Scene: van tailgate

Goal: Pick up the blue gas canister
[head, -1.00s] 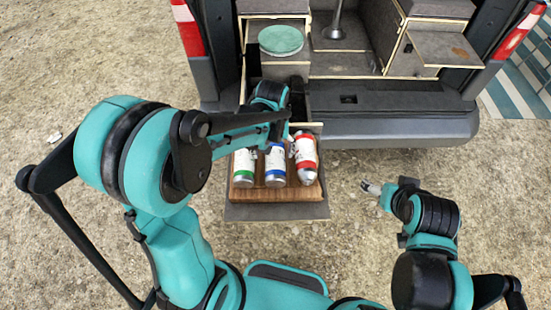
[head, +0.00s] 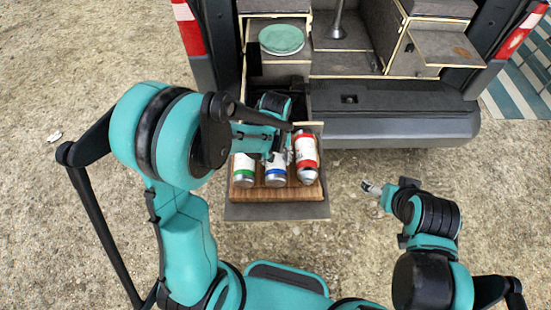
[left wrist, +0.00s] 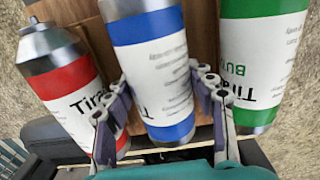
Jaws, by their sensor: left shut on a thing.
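The blue gas canister (head: 275,172) is white with blue bands and lies on the wooden board between two others. In the left wrist view the blue canister (left wrist: 155,75) runs up the middle of the picture. My left gripper (left wrist: 160,100) has one finger on each side of it and is shut on it. In the head view the left gripper (head: 275,150) is partly hidden by its own arm. My right gripper (head: 371,188) is off to the right over the gravel, away from the canisters; its fingers are too small to judge.
The green-banded canister (head: 243,171) and the red canister (head: 306,158) lie close on either side. The wooden board (head: 276,194) sits on a pulled-out drawer (head: 250,212) below the van's bumper (head: 400,130). The gravel right of the drawer is open.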

